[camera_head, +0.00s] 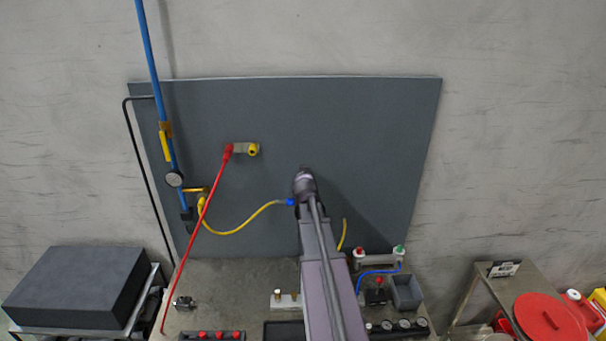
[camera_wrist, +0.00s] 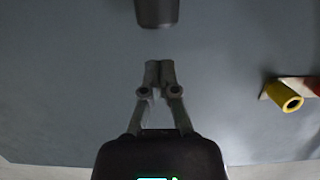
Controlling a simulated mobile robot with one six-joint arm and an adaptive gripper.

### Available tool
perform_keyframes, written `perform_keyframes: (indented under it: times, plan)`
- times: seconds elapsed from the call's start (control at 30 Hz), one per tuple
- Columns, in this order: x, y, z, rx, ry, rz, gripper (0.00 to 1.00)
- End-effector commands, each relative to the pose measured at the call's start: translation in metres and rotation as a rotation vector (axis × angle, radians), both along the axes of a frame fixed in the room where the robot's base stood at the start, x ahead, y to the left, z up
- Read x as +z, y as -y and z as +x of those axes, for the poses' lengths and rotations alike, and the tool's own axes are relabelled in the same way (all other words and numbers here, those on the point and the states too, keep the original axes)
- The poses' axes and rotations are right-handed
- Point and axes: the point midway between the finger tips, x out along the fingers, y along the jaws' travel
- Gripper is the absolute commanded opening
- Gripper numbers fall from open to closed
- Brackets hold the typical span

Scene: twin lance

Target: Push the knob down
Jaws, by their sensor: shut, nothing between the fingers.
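A dark cylinder that looks like the knob (camera_wrist: 157,12) shows at the top edge of the wrist view, cut off by the frame. My gripper (camera_wrist: 158,64) is shut and empty, with its fingertips side by side. In the wrist view a gap shows between the fingertips and the cylinder; the depth between them is unclear. In the head view my arm covers the spot, so neither the knob nor my fingertips can be made out there.
A grey panel (camera_head: 374,122) stands behind my arm. A yellow fitting (camera_head: 253,149) with a red lever or hose (camera_head: 203,214) is up and left. A yellow hose (camera_head: 243,226) ends at a blue connector (camera_head: 290,201) beside my arm. A cluttered bench (camera_head: 235,275) lies below.

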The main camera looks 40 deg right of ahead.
Motion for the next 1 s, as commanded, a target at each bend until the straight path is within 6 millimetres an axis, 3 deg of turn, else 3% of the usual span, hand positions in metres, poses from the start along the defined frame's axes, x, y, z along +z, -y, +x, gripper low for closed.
perform_keyframes:
  times: [0.3,1.0]
  plan:
    - [-0.02,0.0,0.0,0.0,0.0,0.0,0.0]
    - [-0.029,0.0,0.0,0.0,0.0,0.0,0.0]
